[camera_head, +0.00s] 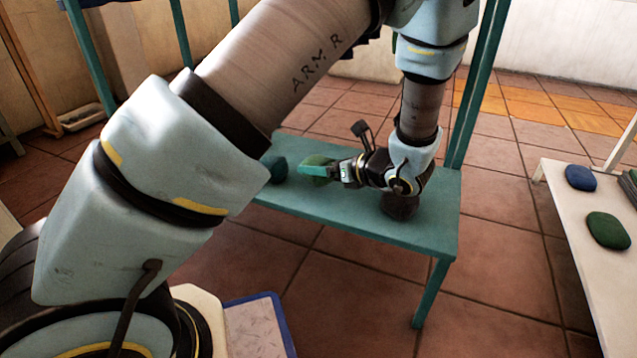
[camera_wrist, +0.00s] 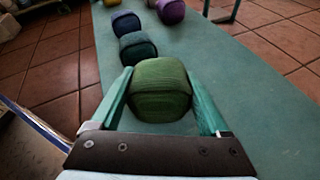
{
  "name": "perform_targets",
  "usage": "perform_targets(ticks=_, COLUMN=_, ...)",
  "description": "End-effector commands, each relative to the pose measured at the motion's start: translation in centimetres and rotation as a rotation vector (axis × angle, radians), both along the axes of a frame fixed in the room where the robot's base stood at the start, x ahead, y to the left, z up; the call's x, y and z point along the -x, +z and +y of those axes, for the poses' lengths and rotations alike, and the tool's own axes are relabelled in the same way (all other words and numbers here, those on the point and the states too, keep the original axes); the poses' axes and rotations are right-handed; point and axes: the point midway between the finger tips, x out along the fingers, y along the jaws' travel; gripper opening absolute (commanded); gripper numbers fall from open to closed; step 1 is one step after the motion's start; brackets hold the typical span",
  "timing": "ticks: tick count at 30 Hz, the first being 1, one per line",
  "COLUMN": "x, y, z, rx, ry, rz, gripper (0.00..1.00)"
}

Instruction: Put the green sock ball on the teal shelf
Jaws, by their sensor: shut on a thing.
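The green sock ball (camera_wrist: 160,90) is between the two teal fingers of my gripper (camera_wrist: 163,104) in the wrist view, with a finger against each side. In the head view the green sock ball (camera_head: 318,165) shows partly behind the fingers of my gripper (camera_head: 316,170), over the teal shelf (camera_head: 350,209). The teal shelf also fills much of the wrist view (camera_wrist: 255,110). The ball is at or just above the shelf surface; I cannot tell whether it touches.
A dark teal ball (camera_head: 277,168) and a brown ball (camera_head: 399,205) sit on the shelf. In the wrist view a row of balls, one purple (camera_wrist: 171,11), lies beyond the green one. A white table (camera_head: 585,240) at right holds blue (camera_head: 580,177) and green (camera_head: 608,230) items.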

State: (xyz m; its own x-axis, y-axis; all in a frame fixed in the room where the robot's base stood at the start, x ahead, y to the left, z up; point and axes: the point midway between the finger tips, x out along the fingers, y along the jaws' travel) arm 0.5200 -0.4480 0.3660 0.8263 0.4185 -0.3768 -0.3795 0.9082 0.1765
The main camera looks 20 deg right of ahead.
Motion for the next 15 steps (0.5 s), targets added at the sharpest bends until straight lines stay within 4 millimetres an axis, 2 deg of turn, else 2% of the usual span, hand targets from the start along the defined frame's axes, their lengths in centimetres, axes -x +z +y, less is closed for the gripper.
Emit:
perform_targets(ticks=1, x=0.0, y=-1.5, z=0.1, rx=-0.002, ry=0.000, rz=0.001, gripper=0.25)
perform_targets(ticks=4, x=0.0, y=-3.1, z=0.1, rx=-0.002, ry=0.000, rz=0.001, gripper=0.25)
perform_targets(ticks=12, x=0.0, y=-3.5, z=0.0, rx=-0.001, ry=0.000, rz=0.004, gripper=0.25)
perform_targets(ticks=13, x=0.0, y=-3.5, z=0.0, rx=-0.001, ry=0.000, rz=0.004, gripper=0.83)
perform_targets(ticks=15, x=0.0, y=-3.5, z=0.0, rx=-0.001, ry=0.000, rz=0.004, gripper=0.91)
